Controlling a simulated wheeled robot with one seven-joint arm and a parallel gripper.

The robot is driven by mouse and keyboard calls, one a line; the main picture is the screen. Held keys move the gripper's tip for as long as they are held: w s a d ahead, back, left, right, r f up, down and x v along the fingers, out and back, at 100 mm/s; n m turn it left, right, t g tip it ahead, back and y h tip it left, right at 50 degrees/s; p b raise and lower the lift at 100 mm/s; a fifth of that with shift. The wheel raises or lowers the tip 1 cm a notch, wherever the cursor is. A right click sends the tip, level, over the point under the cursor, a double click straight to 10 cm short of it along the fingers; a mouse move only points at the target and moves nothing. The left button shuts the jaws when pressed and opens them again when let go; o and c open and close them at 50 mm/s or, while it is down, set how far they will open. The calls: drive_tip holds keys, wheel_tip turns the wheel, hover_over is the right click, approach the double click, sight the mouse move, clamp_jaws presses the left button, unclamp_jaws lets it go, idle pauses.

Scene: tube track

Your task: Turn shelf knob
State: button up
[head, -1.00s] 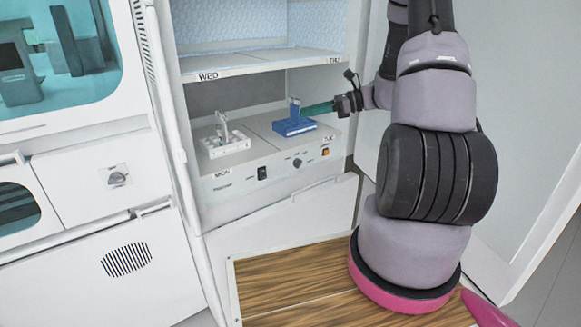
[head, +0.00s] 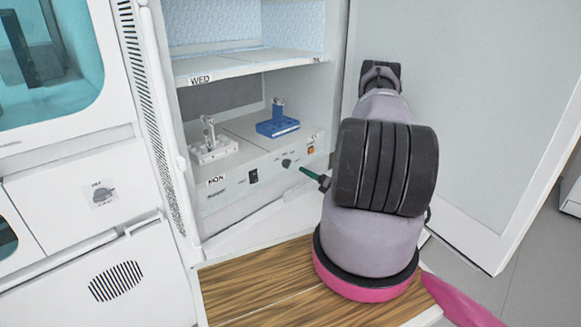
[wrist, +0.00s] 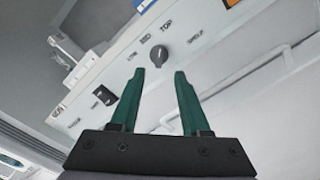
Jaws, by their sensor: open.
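The shelf knob (head: 286,163) is a small dark round knob on the white front panel below the lower shelf. In the wrist view the knob (wrist: 159,55) has a pointer ridge and printed labels around it, among them LOW, MED and TOP. My gripper (head: 303,170) has green fingers and is just right of and below the knob in the head view. In the wrist view my gripper (wrist: 157,75) is open and empty, its fingers pointing at the panel. The knob lies just beyond and between the fingertips, seemingly untouched.
A black rocker switch (head: 254,176) is left of the knob, and an orange switch (head: 310,150) is right of it. A blue rack (head: 277,128) and a white rack (head: 212,153) stand on the shelf above. An open cabinet door (head: 450,110) stands to the right.

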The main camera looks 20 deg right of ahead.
sight(293, 165)
drive_tip(key=x, duration=0.8)
drive_tip(key=shift+w+a, duration=0.15)
drive_tip(key=shift+w, duration=0.2)
clamp_jaws()
